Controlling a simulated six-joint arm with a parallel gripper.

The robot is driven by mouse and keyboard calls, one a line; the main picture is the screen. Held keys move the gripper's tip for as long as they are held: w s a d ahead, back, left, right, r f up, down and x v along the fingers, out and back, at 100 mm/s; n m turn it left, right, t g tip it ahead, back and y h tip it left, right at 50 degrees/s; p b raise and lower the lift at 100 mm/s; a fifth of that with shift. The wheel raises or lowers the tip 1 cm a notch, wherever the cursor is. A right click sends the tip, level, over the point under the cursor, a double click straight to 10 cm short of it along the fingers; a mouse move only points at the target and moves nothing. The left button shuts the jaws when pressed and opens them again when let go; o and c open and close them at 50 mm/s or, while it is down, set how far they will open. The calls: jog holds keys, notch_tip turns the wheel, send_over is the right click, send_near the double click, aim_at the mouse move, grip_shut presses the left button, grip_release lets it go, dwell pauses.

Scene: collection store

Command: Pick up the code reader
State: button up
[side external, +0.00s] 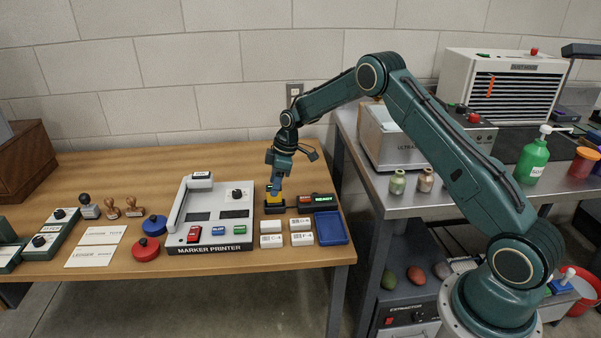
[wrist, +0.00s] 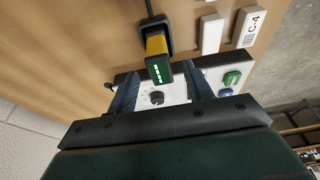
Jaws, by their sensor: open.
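The code reader (side external: 273,199) is yellow with a dark head and stands upright in a small black holder (side external: 274,209) on the wooden table, right of the marker printer. In the wrist view the code reader (wrist: 156,46) shows a yellow body and a dark green face with light marks. My gripper (side external: 275,186) points down directly above it in the side view. In the wrist view my gripper (wrist: 160,74) is open, with one finger either side of the code reader's head. I cannot tell whether either finger touches it.
The white marker printer (side external: 210,215) stands close on the left. A small box with a green READY display (side external: 315,199), a blue tray (side external: 331,228) and several white labelled blocks (side external: 302,239) lie close on the right and in front. A metal bench (side external: 440,200) stands further right.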

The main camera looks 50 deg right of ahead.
jog(key=shift+x, duration=2.15)
jog(key=c, duration=1.1)
jog(key=shift+r, duration=0.2)
notch_tip(320, 180, up, 20)
jog(key=shift+f, duration=0.15)
